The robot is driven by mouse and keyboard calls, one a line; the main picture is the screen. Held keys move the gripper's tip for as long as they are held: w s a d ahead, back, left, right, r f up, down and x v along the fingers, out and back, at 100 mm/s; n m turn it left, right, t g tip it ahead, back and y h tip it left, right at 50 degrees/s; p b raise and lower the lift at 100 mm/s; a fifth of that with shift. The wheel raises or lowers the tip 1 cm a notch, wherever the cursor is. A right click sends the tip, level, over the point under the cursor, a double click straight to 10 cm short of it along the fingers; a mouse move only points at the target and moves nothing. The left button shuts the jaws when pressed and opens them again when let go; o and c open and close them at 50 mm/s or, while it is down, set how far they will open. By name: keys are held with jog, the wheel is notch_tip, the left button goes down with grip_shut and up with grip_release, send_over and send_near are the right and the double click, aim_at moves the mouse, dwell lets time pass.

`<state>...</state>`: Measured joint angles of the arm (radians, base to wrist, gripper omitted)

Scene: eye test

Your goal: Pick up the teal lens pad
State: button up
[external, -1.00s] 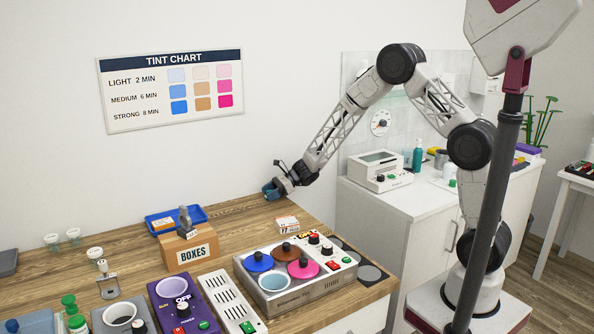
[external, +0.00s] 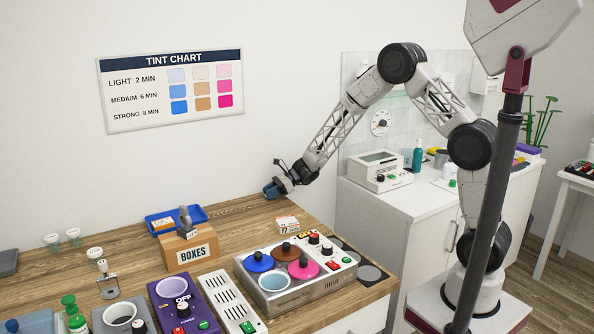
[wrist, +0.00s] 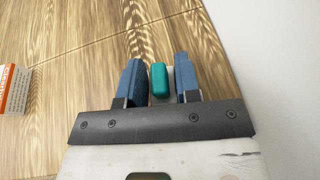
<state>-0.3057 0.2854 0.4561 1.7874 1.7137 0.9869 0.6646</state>
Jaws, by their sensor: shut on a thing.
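The teal lens pad (wrist: 159,82) is a small rounded block between the two blue fingers of my gripper (wrist: 159,68) in the wrist view. My gripper is shut on it. In the external view my gripper (external: 275,188) is above the far right part of the wooden counter, close to the wall. The pad cannot be made out there.
A small white and orange carton (external: 287,224) lies on the counter below my gripper; it also shows at the wrist view's left edge (wrist: 14,90). A tint-bath unit (external: 296,290), a cardboard box marked BOXES (external: 172,254) and a blue tray (external: 157,228) stand nearby.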

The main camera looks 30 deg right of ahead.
notch_tip(320, 180, up, 3)
jog(key=shift+f, duration=0.15)
jog(key=shift+s+d+r, duration=0.1)
jog(key=shift+s+r, duration=0.1)
jog(key=shift+r, duration=0.05)
jog(key=s+d, duration=0.3)
jog(key=s, duration=0.4)
jog(key=s+d+r, duration=0.1)
jog(key=s+d, duration=0.3)
jog(key=s, duration=0.2)
jog(key=shift+s+r, duration=0.2)
jog(key=shift+s, duration=0.2)
jog(key=shift+s, duration=0.1)
